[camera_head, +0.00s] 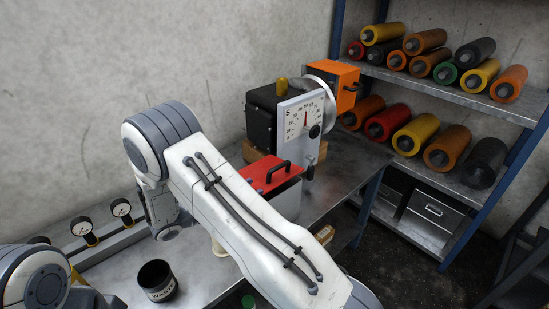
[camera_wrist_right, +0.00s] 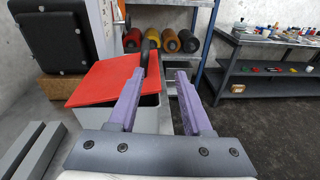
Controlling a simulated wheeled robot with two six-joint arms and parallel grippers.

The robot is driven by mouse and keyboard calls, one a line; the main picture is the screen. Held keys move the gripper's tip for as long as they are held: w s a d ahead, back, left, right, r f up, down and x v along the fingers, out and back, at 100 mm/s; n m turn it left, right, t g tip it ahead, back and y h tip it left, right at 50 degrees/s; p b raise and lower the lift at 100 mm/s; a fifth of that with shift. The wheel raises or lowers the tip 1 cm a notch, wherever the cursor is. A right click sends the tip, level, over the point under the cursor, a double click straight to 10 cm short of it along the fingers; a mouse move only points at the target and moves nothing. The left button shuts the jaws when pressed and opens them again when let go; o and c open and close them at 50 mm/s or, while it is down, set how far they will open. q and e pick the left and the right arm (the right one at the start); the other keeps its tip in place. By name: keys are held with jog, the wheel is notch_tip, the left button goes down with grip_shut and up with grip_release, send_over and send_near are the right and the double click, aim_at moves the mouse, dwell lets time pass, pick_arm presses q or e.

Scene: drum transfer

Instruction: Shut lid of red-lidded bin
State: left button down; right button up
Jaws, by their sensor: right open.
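The bin's red lid (camera_head: 268,174) with its black handle lies on a grey bin (camera_head: 287,199) on the metal bench in the head view, partly covered by my right arm. In the right wrist view, the red lid (camera_wrist_right: 105,78) slopes over the grey bin (camera_wrist_right: 150,117); I cannot tell if it is fully seated. The black handle (camera_wrist_right: 146,55) rises by the tip of the left purple finger. My right gripper (camera_wrist_right: 160,73) is open and empty near the lid's right edge; contact is unclear. My arm hides its fingers in the head view. My left gripper is out of view.
A machine with a dial (camera_head: 305,118) stands behind the bin. A black waste cup (camera_head: 157,281) and gauges (camera_head: 82,226) are on the bench at left. A rack (camera_head: 450,92) of coloured rollers stands at right. Bare bench lies right of the bin.

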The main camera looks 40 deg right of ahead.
aim_at(274, 169)
jog(key=shift+n+t+h, duration=0.5)
jog(key=shift+n+h, duration=0.1)
jog(key=shift+n, duration=0.1)
jog(key=w+d+p, duration=0.1)
jog(key=d, duration=0.2)
jog(key=w+d+p, duration=0.1)
jog(key=d+p, duration=0.1)
jog(key=d, duration=0.2)
jog(key=d+p, duration=0.1)
jog(key=d, duration=0.3)
jog(key=shift+w+f, duration=0.1)
jog(key=shift+w, duration=0.3)
jog(key=shift+d+f+p, duration=0.1)
jog(key=shift+d+p, duration=0.2)
jog(key=shift+d, duration=0.1)
grip_shut()
